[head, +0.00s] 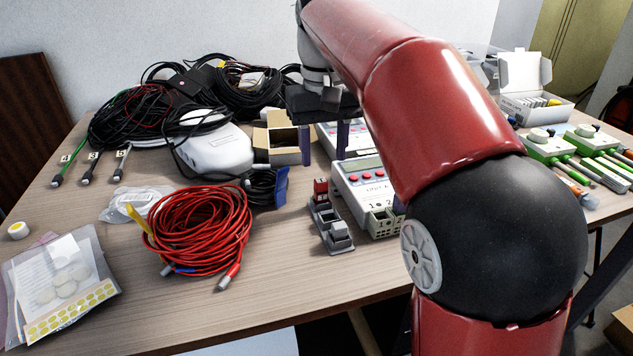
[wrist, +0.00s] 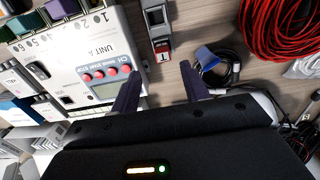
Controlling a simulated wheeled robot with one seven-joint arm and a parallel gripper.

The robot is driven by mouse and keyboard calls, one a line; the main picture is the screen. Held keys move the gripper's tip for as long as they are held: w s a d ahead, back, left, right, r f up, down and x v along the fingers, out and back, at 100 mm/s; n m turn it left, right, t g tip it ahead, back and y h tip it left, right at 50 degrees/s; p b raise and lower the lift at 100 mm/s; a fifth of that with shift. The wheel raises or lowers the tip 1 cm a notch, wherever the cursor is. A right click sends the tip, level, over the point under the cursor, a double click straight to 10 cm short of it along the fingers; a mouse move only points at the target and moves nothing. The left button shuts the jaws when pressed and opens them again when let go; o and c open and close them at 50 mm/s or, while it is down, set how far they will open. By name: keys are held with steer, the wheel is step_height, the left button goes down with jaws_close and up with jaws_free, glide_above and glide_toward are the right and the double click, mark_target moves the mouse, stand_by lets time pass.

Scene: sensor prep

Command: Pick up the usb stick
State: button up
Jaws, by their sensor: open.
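My gripper (head: 324,160) is open, with two dark purple fingers pointing down over the middle of the table. In the wrist view the fingers (wrist: 160,72) are apart with nothing between them. I cannot clearly identify the usb stick. A small red piece with a white mark (head: 320,187) sits at the far end of a grey stand (head: 336,236), and it also shows in the wrist view (wrist: 163,50), just ahead of the fingertips.
A white unit labelled UNIT A (head: 362,184) stands right of the grey stand. A red cable coil (head: 200,230) lies to the left. Behind are an open cardboard box (head: 284,143), a white device (head: 215,150) and black cable coils (head: 130,118). The front table edge is mostly clear.

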mark_target(321, 180)
steer(key=f, duration=0.3)
steer(key=f+b, duration=0.1)
steer(key=f, duration=0.2)
steer(key=shift+s+a+f, duration=0.2)
steer(key=shift+f, duration=0.15)
jaws_close()
